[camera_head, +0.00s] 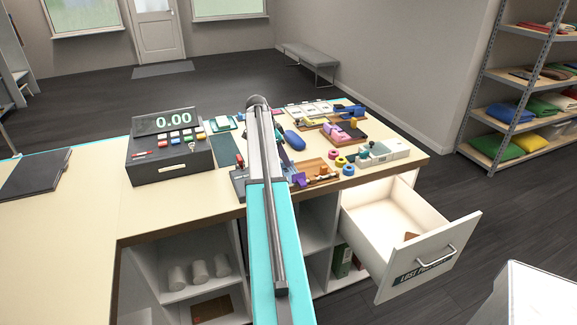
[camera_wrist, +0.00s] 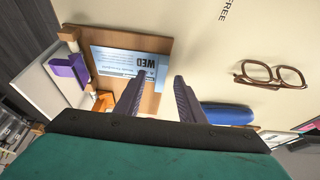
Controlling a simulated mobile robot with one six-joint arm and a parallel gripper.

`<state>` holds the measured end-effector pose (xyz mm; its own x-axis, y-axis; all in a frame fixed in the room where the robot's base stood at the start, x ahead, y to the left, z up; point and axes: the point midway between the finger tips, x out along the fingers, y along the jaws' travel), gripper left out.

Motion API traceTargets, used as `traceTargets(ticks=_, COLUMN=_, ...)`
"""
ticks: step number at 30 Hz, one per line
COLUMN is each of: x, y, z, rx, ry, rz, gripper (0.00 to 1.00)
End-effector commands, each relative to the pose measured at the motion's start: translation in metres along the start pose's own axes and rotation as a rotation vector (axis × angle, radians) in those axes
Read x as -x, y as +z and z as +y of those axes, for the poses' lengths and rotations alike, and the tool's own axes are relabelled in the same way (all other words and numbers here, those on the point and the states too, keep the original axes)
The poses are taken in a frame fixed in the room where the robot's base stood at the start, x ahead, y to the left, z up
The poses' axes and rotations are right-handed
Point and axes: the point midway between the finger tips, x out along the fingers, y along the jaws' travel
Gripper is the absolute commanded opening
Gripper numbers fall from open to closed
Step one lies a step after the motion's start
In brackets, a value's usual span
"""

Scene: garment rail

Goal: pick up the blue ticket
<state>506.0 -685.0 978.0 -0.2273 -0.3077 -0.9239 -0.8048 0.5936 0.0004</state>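The blue ticket (camera_wrist: 124,66) is a light blue card printed "WED". In the wrist view it lies flat on a brown wooden board (camera_wrist: 155,42), left of centre. My gripper (camera_wrist: 160,77) is open and empty, with two dark ridged fingers spread apart. The left fingertip is close to the ticket's right end and overlaps it in the picture; I cannot tell whether they touch. The right finger is over the bare counter. In the head view my arm covers part of the counter and I cannot make out the ticket.
A purple clip (camera_wrist: 68,72) is beside the board. A blue case (camera_wrist: 228,113) lies right of my fingers, and brown glasses (camera_wrist: 268,75) lie farther right. In the head view, a till (camera_head: 170,155) stands left of my arm, and a drawer (camera_head: 424,262) is open at the front right.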

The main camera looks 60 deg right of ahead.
Motion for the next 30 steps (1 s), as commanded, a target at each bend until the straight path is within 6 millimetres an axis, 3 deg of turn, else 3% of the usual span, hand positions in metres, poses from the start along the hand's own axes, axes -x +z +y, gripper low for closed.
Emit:
traceTargets(ticks=6, x=-0.0093, y=-0.0007, z=0.0002, rx=-0.001, ry=-0.001, rz=0.0, gripper=0.36)
traceTargets(ticks=21, x=-0.0096, y=-0.0008, z=0.0003, rx=-0.001, ry=0.0, rz=0.0, gripper=0.36)
traceTargets(ticks=27, x=-0.0096, y=-0.0009, z=0.0003, rx=-0.001, ry=0.0, rz=0.0, gripper=0.04)
traceTargets(ticks=30, x=-0.0096, y=-0.0009, z=0.0004, rx=-0.001, ry=0.0, rz=0.0, gripper=0.0)
